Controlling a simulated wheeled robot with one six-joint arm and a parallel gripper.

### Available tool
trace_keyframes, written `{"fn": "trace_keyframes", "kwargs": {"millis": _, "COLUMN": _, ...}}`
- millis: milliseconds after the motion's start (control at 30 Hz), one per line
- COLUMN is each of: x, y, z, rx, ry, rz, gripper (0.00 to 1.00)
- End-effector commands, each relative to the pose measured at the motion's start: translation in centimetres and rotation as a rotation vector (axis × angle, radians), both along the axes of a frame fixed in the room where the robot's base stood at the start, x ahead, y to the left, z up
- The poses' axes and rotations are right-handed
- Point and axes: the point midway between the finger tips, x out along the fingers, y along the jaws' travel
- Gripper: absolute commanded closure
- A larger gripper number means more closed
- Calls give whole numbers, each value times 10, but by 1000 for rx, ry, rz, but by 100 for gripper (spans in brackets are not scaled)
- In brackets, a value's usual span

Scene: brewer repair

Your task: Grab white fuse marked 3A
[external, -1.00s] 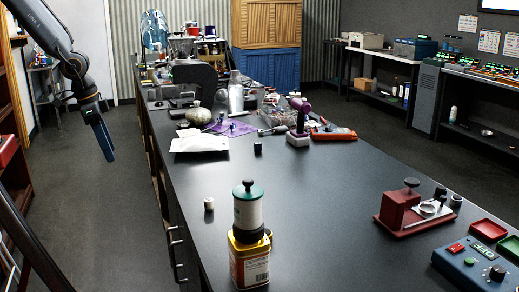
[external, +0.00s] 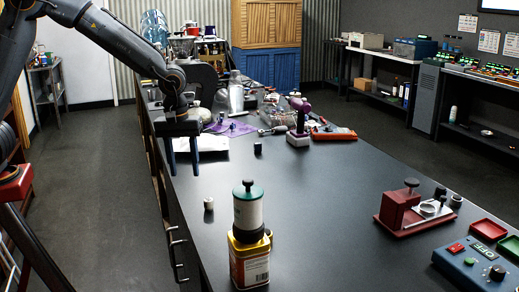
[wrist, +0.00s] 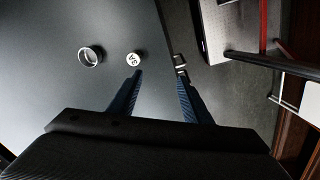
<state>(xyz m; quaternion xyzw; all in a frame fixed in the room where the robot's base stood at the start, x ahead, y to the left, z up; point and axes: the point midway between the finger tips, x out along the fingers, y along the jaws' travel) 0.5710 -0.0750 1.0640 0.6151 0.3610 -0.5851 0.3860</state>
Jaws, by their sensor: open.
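The white fuse (wrist: 134,59) shows in the wrist view as a small round white top with a dark 3A mark, upside down. In the external view a small white cylinder (external: 208,204) stands upright near the bench's left edge. My gripper (external: 183,165) is open and empty, pointing down above the left edge of the bench, farther back than the white cylinder. In the wrist view my gripper (wrist: 160,82) has its fingers apart, with the fuse just beyond the left fingertip and not between them.
A silver-rimmed round thing (wrist: 90,55) lies left of the fuse. A yellow tin (external: 250,262) with a green-capped jar (external: 249,210) stands near the white cylinder. A dark small cylinder (external: 258,149) stands farther back. Drawer handles (wrist: 180,68) line the bench side. The middle bench is clear.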

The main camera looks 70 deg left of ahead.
Motion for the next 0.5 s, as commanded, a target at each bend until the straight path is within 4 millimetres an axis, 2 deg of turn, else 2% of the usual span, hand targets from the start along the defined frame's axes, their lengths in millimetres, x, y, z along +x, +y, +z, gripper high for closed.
{"fn": "trace_keyframes", "kwargs": {"millis": 33, "x": 18, "y": -9, "z": -13, "rx": -3, "ry": 13, "rz": 79, "gripper": 55}}
{"fn": "trace_keyframes", "kwargs": {"millis": 200, "x": 47, "y": -27, "z": -24, "rx": -3, "ry": 46, "rz": 295, "gripper": 55}}
{"fn": "trace_keyframes", "kwargs": {"millis": 367, "x": 55, "y": -33, "z": -28, "rx": -2, "ry": 58, "rz": 371, "gripper": 55}}
{"fn": "trace_keyframes", "kwargs": {"millis": 500, "x": 55, "y": -33, "z": -40, "rx": -2, "ry": 59, "rz": 377, "gripper": 55}}
